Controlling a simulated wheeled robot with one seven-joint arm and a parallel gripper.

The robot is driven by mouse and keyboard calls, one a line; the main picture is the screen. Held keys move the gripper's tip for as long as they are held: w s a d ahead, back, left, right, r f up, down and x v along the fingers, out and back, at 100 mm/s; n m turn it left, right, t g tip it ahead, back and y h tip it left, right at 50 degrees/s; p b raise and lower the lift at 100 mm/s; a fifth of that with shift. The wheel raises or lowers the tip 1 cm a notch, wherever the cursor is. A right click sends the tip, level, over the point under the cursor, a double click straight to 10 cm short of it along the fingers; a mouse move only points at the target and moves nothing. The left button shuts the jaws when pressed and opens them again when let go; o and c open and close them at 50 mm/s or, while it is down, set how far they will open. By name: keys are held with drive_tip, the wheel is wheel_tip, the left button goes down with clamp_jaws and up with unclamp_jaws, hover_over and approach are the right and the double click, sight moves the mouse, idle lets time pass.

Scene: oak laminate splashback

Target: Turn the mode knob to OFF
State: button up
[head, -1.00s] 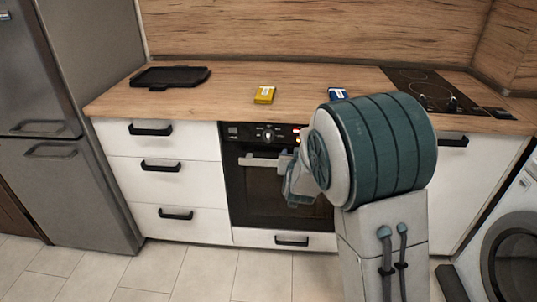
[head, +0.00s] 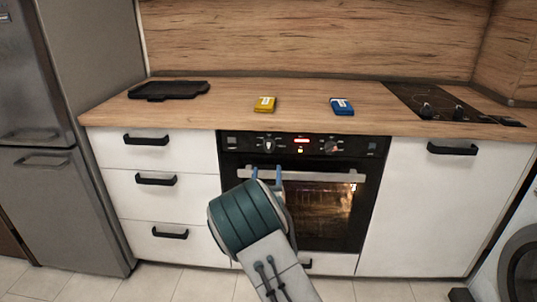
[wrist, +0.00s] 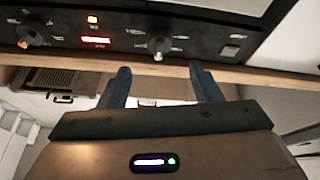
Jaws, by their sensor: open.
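The oven's black control panel (head: 300,146) carries two knobs. The left knob (head: 268,146) also shows in the wrist view (wrist: 160,46), just beyond the fingertips and between their lines. The right knob (head: 331,147), with a reddish mark, is at the far left of the wrist view (wrist: 32,38). The labels are too small to read, so I cannot tell which is the mode knob. My gripper (head: 266,173) is open and empty, just below the left knob in the head view. Its two fingers also show in the wrist view (wrist: 160,68), apart from the knob.
A red display (head: 301,140) glows between the knobs. The oven handle (head: 315,176) runs below the panel, close to my gripper; the window below is lit. A yellow box (head: 264,104), a blue box (head: 342,106), a black tray (head: 169,90) and a hob (head: 440,104) are on the counter.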

sight(269, 151)
drive_tip(key=x, duration=0.9)
drive_tip(key=shift+b, duration=0.3)
drive_tip(key=c, duration=1)
